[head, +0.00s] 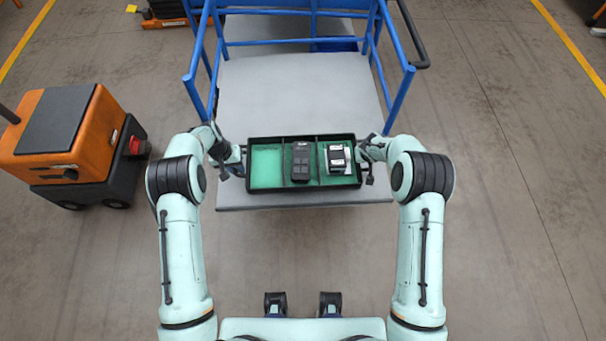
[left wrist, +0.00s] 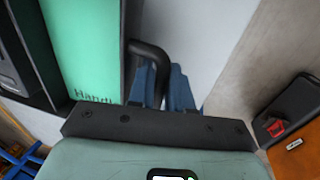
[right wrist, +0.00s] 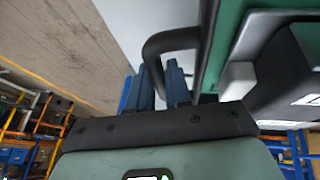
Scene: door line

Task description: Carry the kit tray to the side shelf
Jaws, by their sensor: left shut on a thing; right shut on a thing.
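The kit tray (head: 284,189) is black with a green lining and three compartments. Its left compartment (head: 266,166) is empty, the middle holds a dark handheld device (head: 301,161), and the right holds a black-and-white box (head: 338,158). My left gripper (head: 236,161) is shut on the tray's left handle, a black bar in the left wrist view (left wrist: 147,50). My right gripper (head: 368,160) is shut on the right handle, seen in the right wrist view (right wrist: 170,40). The tray looks level over a grey deck; I cannot tell whether it touches. I cannot identify the side shelf.
The grey deck (head: 290,95) belongs to a cart with blue rails (head: 400,97) on both sides and at the back. An orange and black mobile machine (head: 70,130) stands at the left. The floor at the right (head: 510,180) is clear.

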